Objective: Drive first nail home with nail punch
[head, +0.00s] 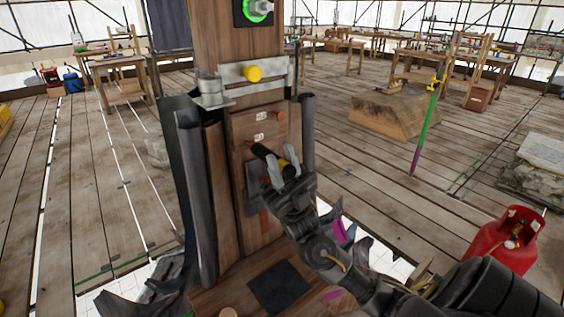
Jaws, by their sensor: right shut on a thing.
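My right gripper (281,170) is shut on the nail punch (262,151), a dark rod with a yellow part between the fingers. The punch's dark end points up and left, in front of the wooden post's front board (262,236). An orange-brown nail head (281,117) shows at the upper right of this board, beside a small white label. A second white label sits just below, near the punch. Whether the punch touches a nail cannot be told, as the punch and gripper cover that area. My left gripper is not in view.
A grey metal band with a yellow knob (252,74) crosses the post above the board. Dark curved sheets (194,200) flank the post. A red gas cylinder (504,240) stands at the right.

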